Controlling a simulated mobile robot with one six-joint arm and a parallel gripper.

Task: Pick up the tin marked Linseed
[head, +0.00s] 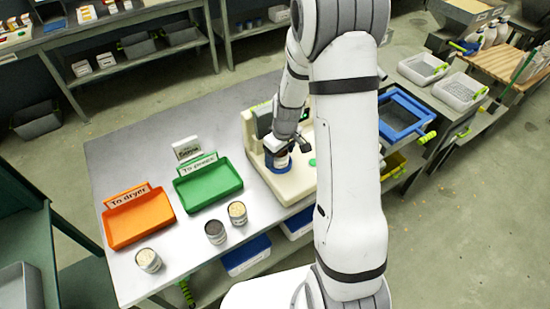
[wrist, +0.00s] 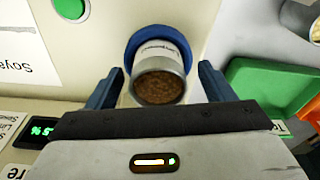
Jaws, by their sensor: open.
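A tin (wrist: 160,86) of brown seeds stands on a round blue pad (wrist: 132,50) of the cream machine (head: 298,183). Its label is upside down in the wrist view and too small to read surely. My gripper (wrist: 161,72) is open, with one blue finger on each side of the tin and gaps showing between.
An orange tray (head: 112,232) marked "To dryer" and a green tray (head: 181,200) marked "To press" lie left of the machine. The table's back left is clear. A blue frame (head: 431,121) is right of my arm.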

